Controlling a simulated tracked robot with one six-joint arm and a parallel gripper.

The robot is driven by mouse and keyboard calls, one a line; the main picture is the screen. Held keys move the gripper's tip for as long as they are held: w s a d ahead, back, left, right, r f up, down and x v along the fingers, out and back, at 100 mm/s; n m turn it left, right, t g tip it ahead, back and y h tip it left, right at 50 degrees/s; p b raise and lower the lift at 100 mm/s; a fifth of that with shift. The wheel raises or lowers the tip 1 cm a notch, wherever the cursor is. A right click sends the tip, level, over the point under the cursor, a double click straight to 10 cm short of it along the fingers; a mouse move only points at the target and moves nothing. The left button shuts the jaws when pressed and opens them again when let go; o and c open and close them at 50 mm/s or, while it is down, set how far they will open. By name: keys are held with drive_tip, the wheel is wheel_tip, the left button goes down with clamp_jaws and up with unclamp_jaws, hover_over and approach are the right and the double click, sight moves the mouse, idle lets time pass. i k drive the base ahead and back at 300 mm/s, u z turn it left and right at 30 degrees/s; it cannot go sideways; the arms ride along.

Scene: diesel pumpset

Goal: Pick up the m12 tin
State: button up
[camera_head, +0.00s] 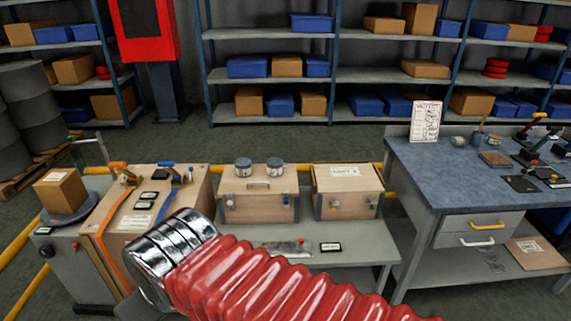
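Two small round tins with dark lids and pale labels stand upright, side by side, on top of a wooden case. They are the left tin (243,168) and the right tin (275,168). Their labels are too small to read, so I cannot tell which one is the m12 tin. The wooden case (258,203) has a front handle and sits on a grey bench. My arm, with a red ribbed sleeve and a chrome collar, crosses the lower foreground, below and in front of the case. My gripper's fingers do not show.
A second wooden box (347,190) stands right of the case. A strapped crate (145,205) with clamps stands left. The grey bench (365,250) has a small labelled item (331,247) and free surface. A blue-topped workbench (440,170) with tools is at right. Shelves line the back.

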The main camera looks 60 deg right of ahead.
sight(274, 165)
drive_tip(key=z, duration=0.4)
drive_tip(key=i, duration=0.8)
drive_tip(key=z, duration=0.65)
drive_tip(key=i, duration=0.55)
drive_tip(key=z, duration=0.25)
